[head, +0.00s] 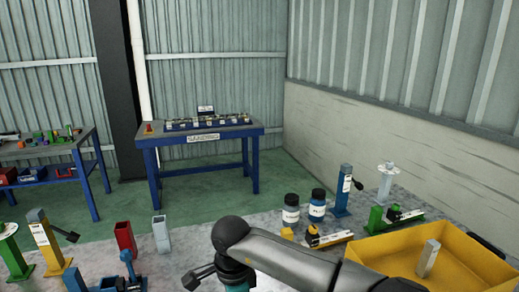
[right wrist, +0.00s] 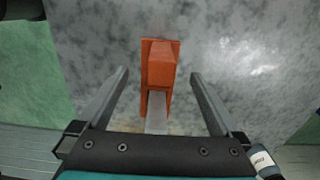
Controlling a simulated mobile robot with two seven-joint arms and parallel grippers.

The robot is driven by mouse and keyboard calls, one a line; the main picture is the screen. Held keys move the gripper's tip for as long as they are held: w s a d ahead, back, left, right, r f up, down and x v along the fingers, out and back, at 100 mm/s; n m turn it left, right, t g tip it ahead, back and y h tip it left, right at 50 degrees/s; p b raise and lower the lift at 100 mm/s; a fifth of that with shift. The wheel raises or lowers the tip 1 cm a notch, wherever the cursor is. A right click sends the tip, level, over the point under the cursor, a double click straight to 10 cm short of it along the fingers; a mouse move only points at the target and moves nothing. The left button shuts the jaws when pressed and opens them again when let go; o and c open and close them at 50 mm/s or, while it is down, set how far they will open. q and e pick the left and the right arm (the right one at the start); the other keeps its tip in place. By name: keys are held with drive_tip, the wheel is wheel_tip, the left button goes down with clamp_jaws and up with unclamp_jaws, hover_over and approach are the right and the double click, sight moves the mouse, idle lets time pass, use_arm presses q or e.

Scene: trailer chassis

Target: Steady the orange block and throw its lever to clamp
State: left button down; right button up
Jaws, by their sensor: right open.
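The orange block (right wrist: 161,65) shows in the right wrist view, between the two fingers of my right gripper (right wrist: 158,74). The fingers stand apart on either side of it, with a visible gap at each side. A pale grey strip (right wrist: 156,112) runs from the block's near end toward my gripper's palm; I cannot tell if it is the lever. In the head view my right gripper (head: 203,277) is at the bottom centre, fingers pointing left. I cannot make out the orange block in the head view. My left gripper is in neither view.
A yellow tray (head: 490,262) holding a grey-beige block (head: 428,258) is at right. Two dark jars (head: 291,209) and a blue post (head: 342,190) stand behind my arm. A red holder (head: 125,238), a grey holder (head: 161,234) and a yellow post (head: 45,242) stand at left.

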wheel_tip(320, 180, up, 12)
idle(0.6)
drive_tip(key=shift+s, duration=0.1)
